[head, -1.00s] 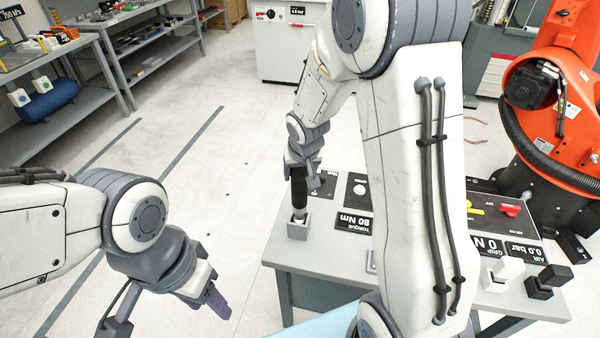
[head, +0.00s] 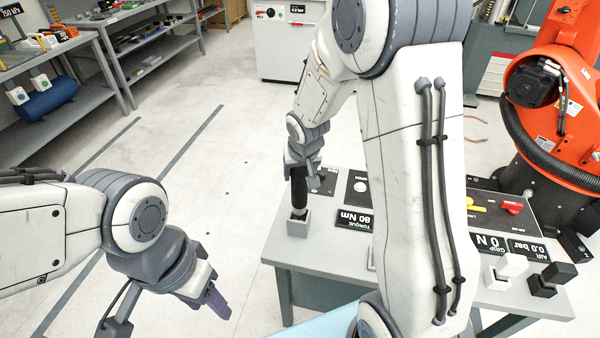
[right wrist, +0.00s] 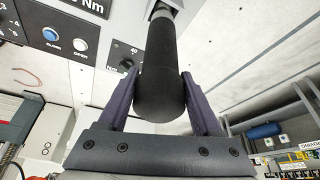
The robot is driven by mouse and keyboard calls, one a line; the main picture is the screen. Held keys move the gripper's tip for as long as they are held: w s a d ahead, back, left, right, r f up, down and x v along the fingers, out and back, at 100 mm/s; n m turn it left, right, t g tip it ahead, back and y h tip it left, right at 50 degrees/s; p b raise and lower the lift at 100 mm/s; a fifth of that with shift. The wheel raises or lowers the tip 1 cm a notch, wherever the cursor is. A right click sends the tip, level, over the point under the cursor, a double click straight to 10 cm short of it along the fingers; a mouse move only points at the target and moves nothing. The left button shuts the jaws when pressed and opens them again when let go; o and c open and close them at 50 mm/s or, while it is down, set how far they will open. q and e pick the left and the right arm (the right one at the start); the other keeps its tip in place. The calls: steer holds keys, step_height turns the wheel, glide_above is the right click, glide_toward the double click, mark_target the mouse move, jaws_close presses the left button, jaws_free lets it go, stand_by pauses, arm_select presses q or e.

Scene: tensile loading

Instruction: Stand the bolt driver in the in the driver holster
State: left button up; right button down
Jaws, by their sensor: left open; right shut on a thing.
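The bolt driver (head: 299,194) is a black cylinder with a pale lower end, upright in the head view. My right gripper (head: 300,168) is shut on its upper part. In the right wrist view the fingers of my right gripper (right wrist: 162,100) sit on both sides of the dark driver handle (right wrist: 158,65). The driver holster (head: 298,228) is a small grey block at the table's corner. The driver's lower end is at the holster's top; how deep it sits is hidden. My left gripper (head: 215,295) is open and empty, left of the table.
The grey table (head: 330,258) carries an 80 Nm torque display (head: 357,221) right of the holster, and black and white blocks (head: 505,267). An orange robot arm (head: 560,70) stands at the right. The floor left of the table is clear.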

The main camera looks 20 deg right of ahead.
steer(key=shift+r, duration=0.1)
jaws_free()
steer(key=shift+s, duration=0.1)
steer(key=v, duration=1)
steer(key=shift+r, duration=0.25)
steer(key=s+a+n+g, duration=0.1)
steer(key=s+a+n, duration=0.2)
steer(key=s+a, duration=0.2)
steer(key=s+a+n+g+y, duration=0.1)
steer(key=s+a, duration=0.4)
steer(key=s, duration=0.6)
steer(key=s+a+f+n+g, duration=0.1)
steer(key=s+a+n+g, duration=0.1)
steer(key=s+a+n, duration=0.3)
steer(key=s, duration=0.4)
steer(key=shift+n+y, duration=0.3)
steer(key=shift+y, duration=0.1)
